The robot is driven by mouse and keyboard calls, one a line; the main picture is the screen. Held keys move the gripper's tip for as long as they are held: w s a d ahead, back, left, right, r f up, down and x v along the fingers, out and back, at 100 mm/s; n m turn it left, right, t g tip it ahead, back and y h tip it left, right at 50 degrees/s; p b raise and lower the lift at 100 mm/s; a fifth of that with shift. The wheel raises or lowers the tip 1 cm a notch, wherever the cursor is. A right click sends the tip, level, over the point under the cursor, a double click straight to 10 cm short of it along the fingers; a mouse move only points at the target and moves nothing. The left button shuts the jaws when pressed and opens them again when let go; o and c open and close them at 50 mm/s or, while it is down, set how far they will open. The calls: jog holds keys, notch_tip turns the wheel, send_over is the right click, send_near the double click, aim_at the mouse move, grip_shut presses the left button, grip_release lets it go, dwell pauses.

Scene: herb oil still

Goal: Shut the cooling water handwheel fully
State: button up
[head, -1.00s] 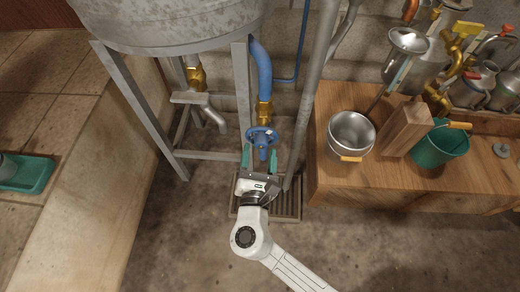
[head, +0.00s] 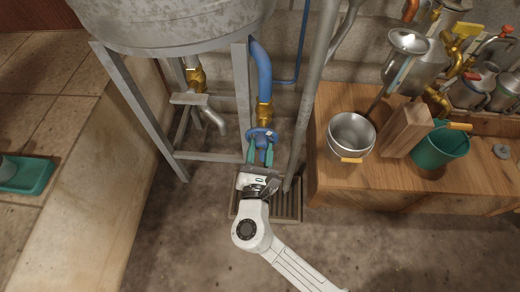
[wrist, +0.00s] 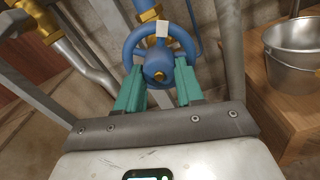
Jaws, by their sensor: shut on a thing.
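The cooling water handwheel is a blue spoked wheel (head: 262,134) below a brass fitting on the blue pipe. In the wrist view the blue handwheel (wrist: 158,46) shows a brass centre nut and a pale square mark on its upper rim. My gripper (head: 260,153) is at the wheel's near side, its two green fingers on either side of the hub. In the wrist view the fingers of my gripper (wrist: 160,88) reach the lower part of the wheel and are shut on it, with a gap between them. The exact contact at the fingertips is partly hidden.
A metal tank on a grey frame (head: 243,90) stands behind and left. A grey slanted pipe (head: 310,90) runs close on the right. A wooden bench (head: 350,185) holds a steel pot (head: 350,135) and a green bucket (head: 440,147). A floor grate (head: 288,205) lies below.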

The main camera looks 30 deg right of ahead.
jog(key=shift+c, duration=0.7)
jog(key=shift+m, duration=0.3)
jog(key=m+b, duration=0.4)
jog(key=m, duration=0.1)
jog(key=shift+a+f, duration=0.1)
jog(key=shift+f, duration=0.05)
jog(key=m+b, duration=0.3)
jog(key=m, duration=0.1)
jog(key=shift+w+m+b, duration=0.1)
jog(key=shift+m+b, duration=0.2)
jog(key=shift+r+m+b, duration=0.25)
jog(key=shift+m+b, duration=0.55)
jog(key=shift+m, duration=0.3)
jog(key=o, duration=1)
jog(key=shift+r, duration=0.1)
jog(key=shift+o, duration=0.2)
